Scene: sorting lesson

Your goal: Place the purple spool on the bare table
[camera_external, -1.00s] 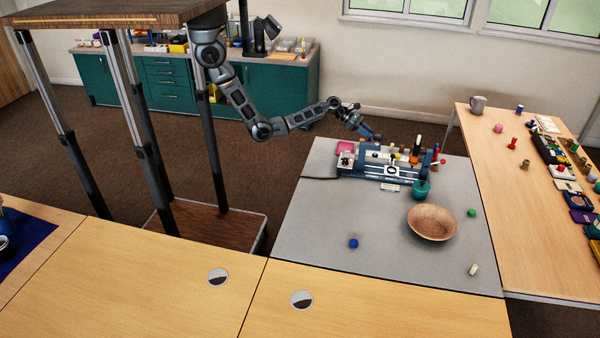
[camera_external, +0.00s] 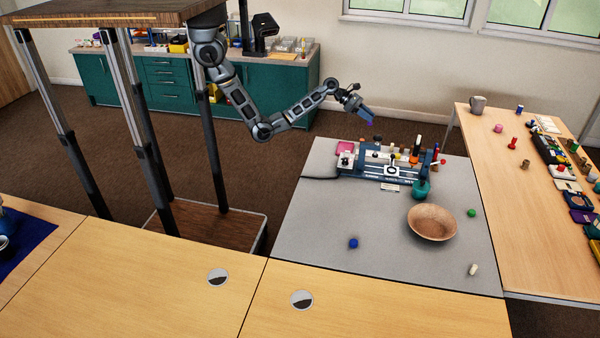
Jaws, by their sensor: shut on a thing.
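My gripper (camera_external: 366,114) is raised in the air above and behind the sorting rack. It is shut on a small purple thing, the purple spool (camera_external: 370,122), of which only a little shows at the fingertips. The grey table (camera_external: 325,225) lies below, with bare surface at its left and front. The blue and white rack (camera_external: 372,170) stands at the table's back and holds several coloured pieces.
A brown bowl (camera_external: 432,222) stands right of centre on the grey table. A blue ball (camera_external: 353,243), a green ball (camera_external: 472,212), a cream piece (camera_external: 473,269) and a teal flask (camera_external: 421,189) are around it. A wooden table (camera_external: 510,180) with many pieces adjoins at right.

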